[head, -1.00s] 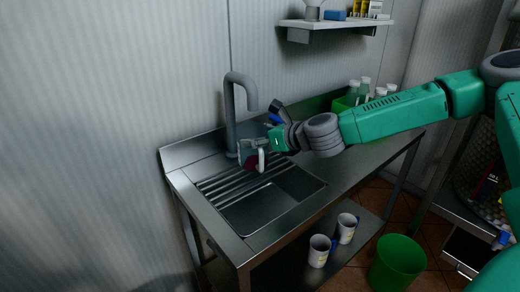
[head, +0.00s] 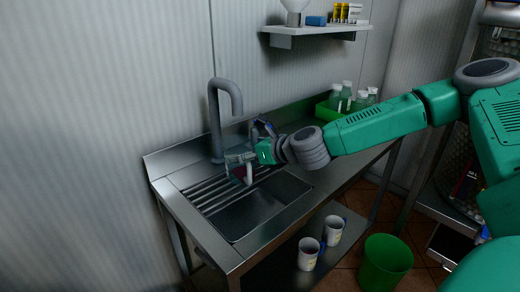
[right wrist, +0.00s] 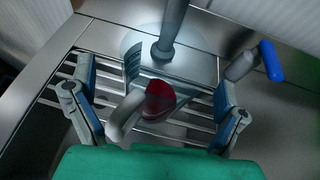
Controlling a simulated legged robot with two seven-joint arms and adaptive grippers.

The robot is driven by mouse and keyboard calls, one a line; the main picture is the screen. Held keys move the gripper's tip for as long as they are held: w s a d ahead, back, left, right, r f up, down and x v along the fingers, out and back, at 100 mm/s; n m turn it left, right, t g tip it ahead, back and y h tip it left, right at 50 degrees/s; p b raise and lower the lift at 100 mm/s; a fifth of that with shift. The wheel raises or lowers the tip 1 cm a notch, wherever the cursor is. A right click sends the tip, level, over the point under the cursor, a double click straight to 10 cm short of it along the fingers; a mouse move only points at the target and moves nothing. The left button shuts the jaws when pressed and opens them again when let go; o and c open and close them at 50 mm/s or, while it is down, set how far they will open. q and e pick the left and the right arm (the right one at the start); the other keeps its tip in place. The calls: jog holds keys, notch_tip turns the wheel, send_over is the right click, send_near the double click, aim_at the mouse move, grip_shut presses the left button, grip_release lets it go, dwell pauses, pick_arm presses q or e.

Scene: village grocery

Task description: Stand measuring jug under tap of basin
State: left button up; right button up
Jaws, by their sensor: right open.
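The measuring jug (head: 237,174), clear with a pale handle and a dark red patch, is at the ribbed end of the steel basin (head: 252,214), below the grey tap (head: 214,125). In the right wrist view its red patch (right wrist: 158,97) and handle show between my fingers. My right gripper (right wrist: 153,85) is open, one finger on each side of the jug, with visible gaps. In the head view the right gripper (head: 243,158) partly covers the jug. Its clear walls are hard to make out, so I cannot tell exactly how its base rests. My left gripper is out of view.
A tap lever with a blue end (right wrist: 271,61) stands close to the right finger. A green crate of bottles (head: 325,110) is at the counter's far end. Two mugs (head: 308,254) stand on the lower shelf, near a green bucket (head: 385,264). A wall shelf (head: 300,30) is above.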

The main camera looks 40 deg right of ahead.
jog(key=p+v, duration=0.4)
jog(key=v, duration=0.7)
jog(key=shift+d+f, duration=0.1)
jog(key=shift+d, duration=0.2)
